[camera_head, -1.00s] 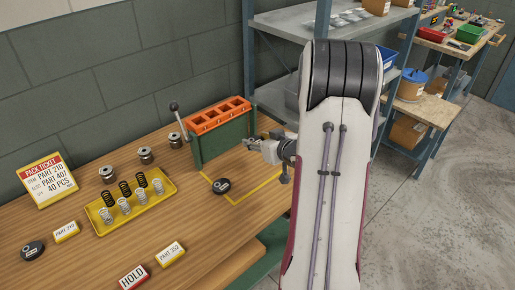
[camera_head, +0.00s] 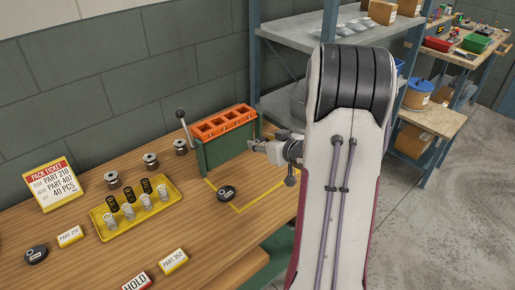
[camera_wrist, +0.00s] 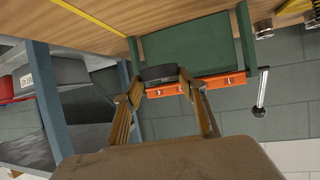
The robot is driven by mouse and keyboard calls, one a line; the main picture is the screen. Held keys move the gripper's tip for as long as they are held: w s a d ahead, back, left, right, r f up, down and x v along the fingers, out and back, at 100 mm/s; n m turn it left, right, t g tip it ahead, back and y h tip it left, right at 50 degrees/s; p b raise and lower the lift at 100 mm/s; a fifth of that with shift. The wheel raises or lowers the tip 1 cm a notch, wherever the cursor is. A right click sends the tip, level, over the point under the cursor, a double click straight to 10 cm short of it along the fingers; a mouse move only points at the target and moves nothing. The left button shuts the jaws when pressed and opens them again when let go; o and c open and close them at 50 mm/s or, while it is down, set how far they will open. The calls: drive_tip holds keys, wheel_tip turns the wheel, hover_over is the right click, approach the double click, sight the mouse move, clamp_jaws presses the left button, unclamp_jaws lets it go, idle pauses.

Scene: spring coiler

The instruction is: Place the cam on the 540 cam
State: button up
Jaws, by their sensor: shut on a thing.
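My gripper (camera_head: 258,146) is beside the right end of the green machine, above the bench. In the wrist view, its two fingers (camera_wrist: 158,78) are shut on a dark, round-edged piece (camera_wrist: 158,72), which looks like a black cam. This held piece is hard to make out in the head view. One black disc (camera_head: 226,193), like a cam, lies on the bench by the yellow outline. Another black disc (camera_head: 36,255) lies at the far left. I cannot read a 540 marking on either disc.
The green machine (camera_head: 228,148) has an orange slotted top (camera_head: 222,122) and a lever (camera_head: 185,130). A yellow tray (camera_head: 105,232) holds several springs. Metal spools (camera_head: 151,160), a pack ticket (camera_head: 52,183) and labels (camera_head: 173,261) stand around it. A shelf (camera_head: 285,30) is behind.

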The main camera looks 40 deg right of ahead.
drive_tip(key=shift+w+a+r, duration=0.15)
drive_tip(key=shift+a+r, duration=0.1)
drive_tip(key=shift+r, duration=0.15)
drive_tip(key=a+r+n+y, duration=0.2)
drive_tip(key=a+n+y, duration=0.1)
drive_tip(key=a, duration=0.5)
drive_tip(key=n+y, duration=0.2)
hover_over(229, 193)
drive_tip(key=shift+f, duration=0.1)
drive_tip(key=shift+f, duration=0.1)
drive_tip(key=shift+f, duration=2.85)
drive_tip(key=shift+f, duration=0.1)
drive_tip(key=shift+f, duration=2)
drive_tip(key=shift+f, duration=0.15)
